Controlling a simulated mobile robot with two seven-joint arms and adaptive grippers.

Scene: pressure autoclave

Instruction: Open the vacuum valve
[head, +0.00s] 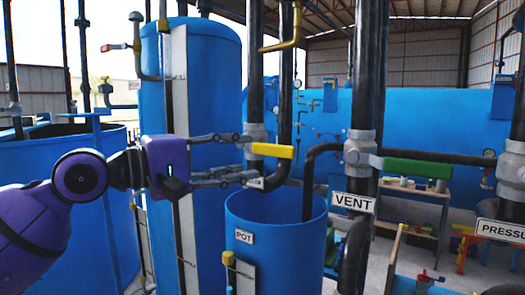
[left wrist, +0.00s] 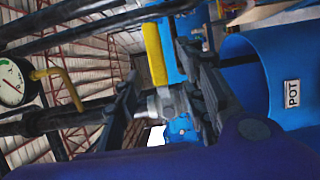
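A valve with a yellow lever handle (head: 272,151) sits on a dark vertical pipe above the blue pot; the lever lies about level and points right. A white label (head: 254,183) below it is mostly hidden by my gripper, so I cannot read it. My left gripper (head: 249,157) is open at this valve, one finger above and one below the lever's left end. In the left wrist view, the yellow handle (left wrist: 155,52) and grey valve body (left wrist: 164,103) show between the spread fingers (left wrist: 160,75); contact is unclear. My right gripper is not in view.
A blue tank marked POT (head: 244,236) stands below. To the right are a VENT valve with a green handle (head: 416,168) and a PRESSURE label (head: 500,231). A tall blue cylinder (head: 212,85) stands behind my arm. The left wrist view shows a gauge (left wrist: 11,83).

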